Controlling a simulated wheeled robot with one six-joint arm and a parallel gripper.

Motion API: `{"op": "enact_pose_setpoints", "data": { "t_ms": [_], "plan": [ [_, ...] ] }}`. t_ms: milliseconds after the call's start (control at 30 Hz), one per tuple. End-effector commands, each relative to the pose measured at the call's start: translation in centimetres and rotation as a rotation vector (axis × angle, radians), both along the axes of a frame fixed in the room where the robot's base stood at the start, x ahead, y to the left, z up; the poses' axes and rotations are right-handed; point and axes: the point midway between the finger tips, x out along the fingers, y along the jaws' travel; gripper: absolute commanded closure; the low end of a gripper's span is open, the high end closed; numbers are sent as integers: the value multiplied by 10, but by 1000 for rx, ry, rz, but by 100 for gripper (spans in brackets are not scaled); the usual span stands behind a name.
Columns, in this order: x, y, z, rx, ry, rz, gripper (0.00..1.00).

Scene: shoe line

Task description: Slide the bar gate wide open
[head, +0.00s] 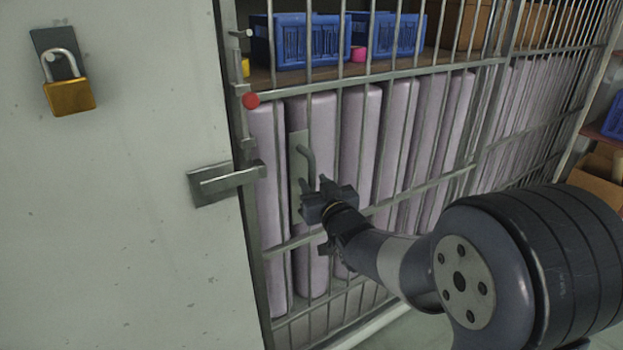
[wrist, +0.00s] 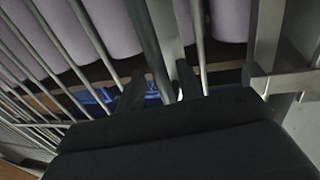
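The bar gate (head: 372,212) has grey metal bars and stands against the post beside the pale wall, with no gap showing there. Its upright handle (head: 306,160) is a dark grey bar on a flat plate (head: 297,185). My gripper (head: 318,190) is at the lower part of this handle. In the wrist view the two dark fingers (wrist: 160,87) stand apart, with the handle (wrist: 150,42) running between them. A gap shows beside the left finger. Whether either finger touches the handle is unclear. My gripper hides the handle's lower end in the head view.
A bolt latch (head: 226,183) on the wall reaches to the gate post. A padlock (head: 70,92) hangs on the wall, and a red knob (head: 251,100) sits on the gate's edge. Behind the bars are lilac rolls (head: 361,130) and blue crates (head: 300,42). Cardboard boxes (head: 597,185) stand at right.

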Motion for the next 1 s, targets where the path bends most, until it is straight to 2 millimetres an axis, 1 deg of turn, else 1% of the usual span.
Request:
{"op": "enact_pose_setpoints", "data": {
  "t_ms": [33, 100, 200, 567, 900, 1000],
  "plan": [
    [6, 3, 0, 0, 1, 0, 65],
    [13, 6, 0, 0, 0, 0, 65],
    [19, 8, 0, 0, -1, 0, 65],
    [22, 9, 0, 0, 0, 0, 66],
    [22, 9, 0, 0, 0, 0, 94],
    [22, 9, 0, 0, 0, 0, 100]
  ]
}}
